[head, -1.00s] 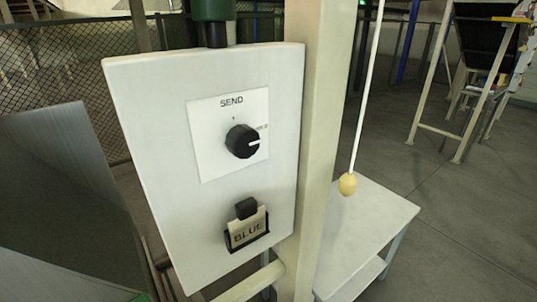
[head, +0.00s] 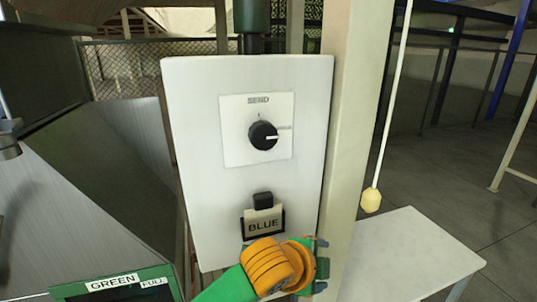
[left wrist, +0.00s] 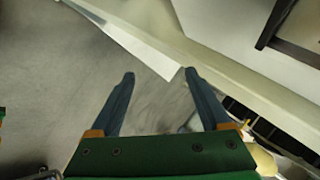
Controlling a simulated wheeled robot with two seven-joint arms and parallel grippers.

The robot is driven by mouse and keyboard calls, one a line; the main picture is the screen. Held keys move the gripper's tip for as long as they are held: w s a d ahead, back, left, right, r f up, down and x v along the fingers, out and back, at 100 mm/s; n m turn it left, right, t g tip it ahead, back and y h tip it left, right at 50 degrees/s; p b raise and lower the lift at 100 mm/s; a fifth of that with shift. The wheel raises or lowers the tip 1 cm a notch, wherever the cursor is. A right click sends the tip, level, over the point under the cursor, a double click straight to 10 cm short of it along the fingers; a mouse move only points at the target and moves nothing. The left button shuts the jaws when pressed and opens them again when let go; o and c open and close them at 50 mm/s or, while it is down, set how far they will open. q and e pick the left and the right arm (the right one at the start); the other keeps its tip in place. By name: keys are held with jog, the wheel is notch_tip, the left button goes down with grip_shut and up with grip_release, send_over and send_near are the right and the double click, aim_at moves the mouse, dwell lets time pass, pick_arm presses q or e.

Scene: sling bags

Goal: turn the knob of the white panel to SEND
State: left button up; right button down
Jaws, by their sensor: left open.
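The white panel (head: 195,180) hangs upright on a beige post. Its black round knob (head: 263,135) sits on a white square plate (head: 235,150). The knob's white mark points right, toward a small label too blurred to read. The SEND label (head: 258,100) is above the knob, with a small tick under it. My left gripper (head: 322,265) is in front of the panel's lower right part, below and right of the knob and apart from it. In the left wrist view the left gripper (left wrist: 158,74) is open with nothing between its fingers. My right gripper is not in view.
A black holder with a BLUE card (head: 263,225) is on the panel below the knob. The beige post (head: 350,120) stands at the right. A cord with a yellow ball (head: 371,201) hangs beside it, over a white table (head: 410,250). A green-framed GREEN FULL sign (head: 120,282) is lower left.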

aim_at(266, 136)
pick_arm(q)
jog(key=s+a+r+m+t+y, duration=0.25)
jog(key=r+m+y, duration=0.2)
jog(key=r, duration=0.45)
jog(key=s+a+r+m+t+y+b, duration=0.1)
jog(key=s+a+r+m+t+y, duration=0.15)
jog(key=r+m+t, duration=0.4)
jog(key=s+a+r+m+t+y, duration=0.1)
jog(key=s+a+r+m+y, duration=0.2)
jog(key=r, duration=0.8)
jog(key=shift+y, duration=0.9)
jog(key=p+x, duration=0.4)
jog(key=x, duration=0.4)
jog(key=shift+d+r+p, duration=0.1)
jog(key=shift+d+p, duration=0.1)
jog(key=shift+p, duration=0.15)
jog(key=shift+w+a, duration=0.1)
jog(key=shift+w, duration=0.15)
jog(key=shift+s, duration=0.1)
